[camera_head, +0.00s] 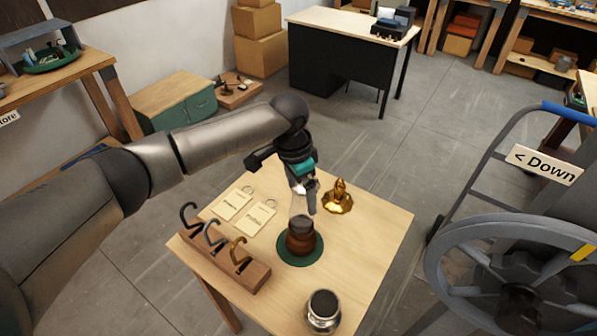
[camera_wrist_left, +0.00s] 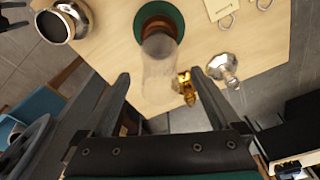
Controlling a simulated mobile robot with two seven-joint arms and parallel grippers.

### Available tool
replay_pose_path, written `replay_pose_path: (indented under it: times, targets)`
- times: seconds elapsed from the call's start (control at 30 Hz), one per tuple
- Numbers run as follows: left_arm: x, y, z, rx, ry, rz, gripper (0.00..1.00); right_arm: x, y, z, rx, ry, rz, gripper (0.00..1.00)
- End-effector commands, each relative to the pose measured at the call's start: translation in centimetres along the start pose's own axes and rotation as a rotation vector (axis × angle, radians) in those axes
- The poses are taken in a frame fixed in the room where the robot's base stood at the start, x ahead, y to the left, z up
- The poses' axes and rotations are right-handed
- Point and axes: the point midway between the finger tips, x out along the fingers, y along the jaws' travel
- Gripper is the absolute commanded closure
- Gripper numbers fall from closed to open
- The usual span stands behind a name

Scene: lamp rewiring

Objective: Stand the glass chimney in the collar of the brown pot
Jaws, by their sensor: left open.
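The brown pot (camera_head: 300,240) stands on a round green mat (camera_head: 288,262) on the small wooden table. The clear glass chimney (camera_wrist_left: 160,62) rises from the top of the pot in the left wrist view and looks upright in its collar. How deep it sits I cannot tell. In the head view the chimney (camera_head: 299,206) is faint and partly hidden by my left gripper. My left gripper (camera_wrist_left: 160,76) is open above the pot, its fingers on either side of the chimney with gaps between. My right gripper is not in view.
A brass piece (camera_head: 337,198) and a silver piece (camera_wrist_left: 223,68) stand near the pot. A silver jar (camera_head: 322,312) is at the table's front. Tags (camera_head: 260,216) and a wooden hook block (camera_head: 222,262) lie left. The table's right side is clear.

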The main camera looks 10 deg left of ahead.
Motion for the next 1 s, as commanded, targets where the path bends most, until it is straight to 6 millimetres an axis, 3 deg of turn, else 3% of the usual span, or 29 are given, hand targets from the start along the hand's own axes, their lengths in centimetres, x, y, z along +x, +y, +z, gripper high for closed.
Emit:
replay_pose_path:
  times: [0.4,0.6,0.8,1.0]
  targets:
    - [-9.2,-0.1,-0.1,0.002,0.006,-0.004,0.03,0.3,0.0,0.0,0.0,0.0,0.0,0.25]
    - [-12.8,0.0,-0.1,0.002,0.004,-0.002,0.03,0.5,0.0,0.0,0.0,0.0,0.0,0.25]
    - [-14.5,0.0,0.0,0.001,0.002,-0.001,0.03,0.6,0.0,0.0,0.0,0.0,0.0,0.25]
    - [-13.9,0.5,0.0,0.008,0.004,0.005,0.03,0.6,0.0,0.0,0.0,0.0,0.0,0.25]
